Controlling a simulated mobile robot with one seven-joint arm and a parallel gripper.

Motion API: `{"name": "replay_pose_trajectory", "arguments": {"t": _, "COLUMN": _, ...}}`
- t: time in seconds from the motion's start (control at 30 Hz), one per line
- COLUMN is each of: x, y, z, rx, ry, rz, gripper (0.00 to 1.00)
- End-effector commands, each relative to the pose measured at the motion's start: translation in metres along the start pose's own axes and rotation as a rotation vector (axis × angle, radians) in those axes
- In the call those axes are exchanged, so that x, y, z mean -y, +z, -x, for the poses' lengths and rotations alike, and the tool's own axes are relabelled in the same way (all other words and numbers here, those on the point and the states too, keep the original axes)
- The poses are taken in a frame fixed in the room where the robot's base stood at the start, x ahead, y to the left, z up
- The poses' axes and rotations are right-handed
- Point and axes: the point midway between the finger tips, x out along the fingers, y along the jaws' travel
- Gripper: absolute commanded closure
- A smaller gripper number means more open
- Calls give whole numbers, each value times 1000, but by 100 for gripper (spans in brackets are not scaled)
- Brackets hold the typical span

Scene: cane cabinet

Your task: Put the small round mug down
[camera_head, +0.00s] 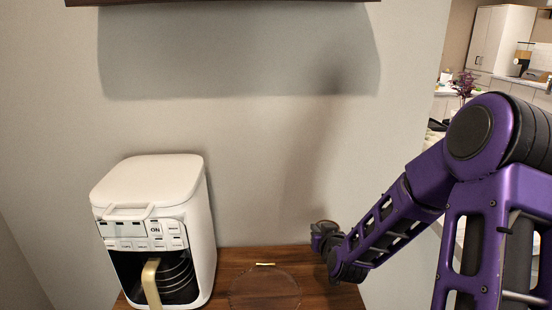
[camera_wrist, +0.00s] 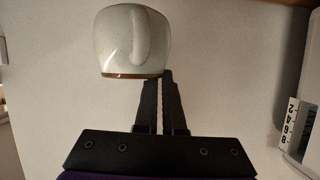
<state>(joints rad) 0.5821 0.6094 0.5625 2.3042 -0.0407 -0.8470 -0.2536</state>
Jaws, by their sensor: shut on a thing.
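The small round mug (camera_wrist: 132,42) is off-white and speckled, with a brown band at its lower edge in the wrist view and its handle facing the camera. My gripper (camera_wrist: 166,78) is shut on the mug's edge, at the lower right of the mug in that view. Its two fingers are close together. In the head view my gripper (camera_head: 323,238) is small, near the right end of the wooden top and in front of the wall. The mug cannot be made out clearly there.
A white coffee maker (camera_head: 150,185) with a gold-handled pot stands at the left of the wooden top (camera_head: 232,263). A clear round glass-like thing (camera_head: 264,289) with a gold bar is in the middle. A dark shelf edge (camera_head: 200,2) is overhead.

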Motion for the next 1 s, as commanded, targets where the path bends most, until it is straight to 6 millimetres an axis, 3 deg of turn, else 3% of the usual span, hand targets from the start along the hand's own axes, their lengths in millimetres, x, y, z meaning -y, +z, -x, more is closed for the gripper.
{"name": "replay_pose_trajectory", "arguments": {"t": 0.2, "x": 15, "y": 29, "z": 30, "rx": 3, "ry": 38, "rz": -12, "gripper": 100}}
{"name": "replay_pose_trajectory", "arguments": {"t": 0.47, "x": 17, "y": 38, "z": 38, "rx": -2, "ry": 56, "rz": -6, "gripper": 100}}
{"name": "replay_pose_trajectory", "arguments": {"t": 0.63, "x": 24, "y": 29, "z": 30, "rx": -4, "ry": 21, "rz": -4, "gripper": 100}}
{"name": "replay_pose_trajectory", "arguments": {"t": 0.9, "x": 65, "y": -8, "z": 4, "rx": 15, "ry": -144, "rz": 66, "gripper": 100}}
{"name": "replay_pose_trajectory", "arguments": {"t": 1.0, "x": 70, "y": -4, "z": -2, "rx": 23, "ry": -168, "rz": 82, "gripper": 100}}
